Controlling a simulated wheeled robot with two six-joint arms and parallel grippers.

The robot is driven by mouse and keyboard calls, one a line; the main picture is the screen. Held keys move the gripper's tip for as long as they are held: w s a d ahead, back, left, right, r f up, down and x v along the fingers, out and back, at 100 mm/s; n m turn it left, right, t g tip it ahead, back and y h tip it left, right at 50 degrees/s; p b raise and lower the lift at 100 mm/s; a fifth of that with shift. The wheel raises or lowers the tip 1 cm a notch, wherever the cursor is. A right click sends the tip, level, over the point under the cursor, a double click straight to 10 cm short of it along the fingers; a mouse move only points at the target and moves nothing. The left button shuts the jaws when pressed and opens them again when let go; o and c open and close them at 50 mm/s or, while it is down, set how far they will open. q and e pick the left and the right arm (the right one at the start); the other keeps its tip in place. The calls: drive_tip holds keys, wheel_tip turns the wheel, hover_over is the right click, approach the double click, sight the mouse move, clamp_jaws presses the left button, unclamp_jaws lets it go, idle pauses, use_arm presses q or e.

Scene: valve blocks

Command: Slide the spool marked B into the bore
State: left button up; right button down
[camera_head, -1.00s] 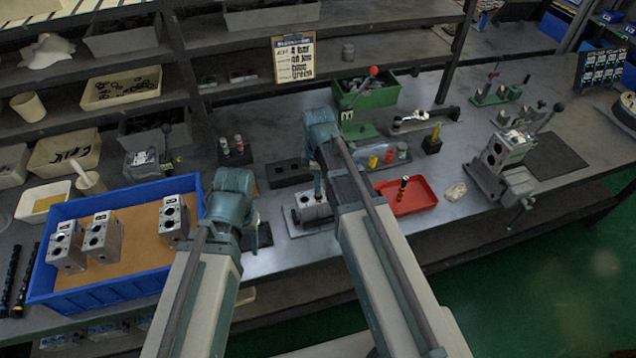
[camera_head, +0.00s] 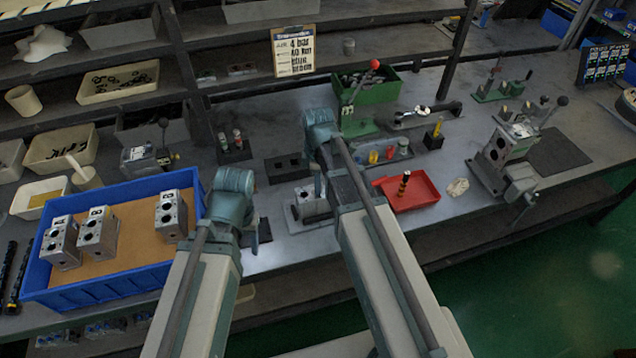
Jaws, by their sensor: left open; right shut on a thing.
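A grey valve block (camera_head: 312,209) sits in a low holder on the bench, partly hidden by my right arm. My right gripper (camera_head: 318,188) points down at this block, close above or beside it. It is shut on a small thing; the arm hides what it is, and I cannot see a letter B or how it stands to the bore. My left gripper (camera_head: 256,240) is open and low over the bench, left of the block, with nothing seen in it.
A blue crate (camera_head: 112,293) with several valve blocks stands at left. A red tray (camera_head: 425,192) with a dark, orange-banded piece lies right of my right arm. A dark two-hole block (camera_head: 286,168), a small rack (camera_head: 234,154) and a green bin (camera_head: 372,115) stand behind.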

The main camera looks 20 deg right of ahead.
drive_tip(key=shift+f, duration=0.3)
drive_tip(key=c, duration=0.7)
unclamp_jaws()
drive_tip(key=shift+r, duration=0.1)
drive_tip(key=shift+o, duration=0.2)
drive_tip(key=shift+r, duration=0.1)
wheel_tip(320, 180, up, 14)
drive_tip(key=p, duration=1.3)
drive_tip(key=shift+f+p, duration=0.2)
drive_tip(key=shift+p, duration=0.1)
drive_tip(key=s+a+f+m+b, duration=0.3)
drive_tip(key=s+a+m, duration=0.2)
drive_tip(key=s, duration=0.2)
drive_tip(key=s+a+f+m+h+b, duration=0.1)
drive_tip(key=s+a+f+m+b, duration=0.3)
drive_tip(key=s, duration=0.3)
drive_tip(key=shift+s+a+m, duration=0.15)
drive_tip(key=shift+a+m, duration=0.6)
drive_tip(key=shift+m, duration=0.15)
